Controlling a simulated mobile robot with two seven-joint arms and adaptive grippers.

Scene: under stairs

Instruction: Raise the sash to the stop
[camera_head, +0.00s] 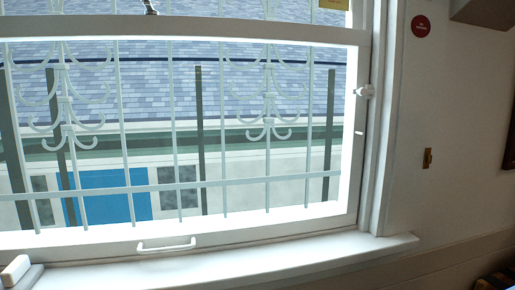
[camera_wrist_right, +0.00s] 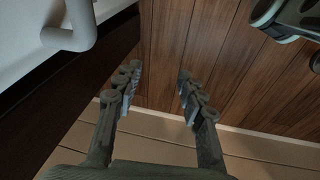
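The white lower sash (camera_head: 249,228) fills most of the head view. Its bottom rail appears to sit down at the white sill (camera_head: 335,254). A white pull handle (camera_head: 166,245) is fixed low on that rail. A dark catch (camera_head: 150,8) shows on the sash's top rail. My right gripper (camera_wrist_right: 157,80) is open and empty in the right wrist view, fingers apart over wood planks. It is outside the head view, so its distance from the handle cannot be told. My left gripper is in neither view.
A white fitting (camera_head: 364,91) is on the right jamb. A small white block-like thing (camera_head: 16,270) lies at the sill's left end. A brass plate (camera_head: 428,158) is on the wall. A white curved piece (camera_wrist_right: 74,27) is left of my right fingers.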

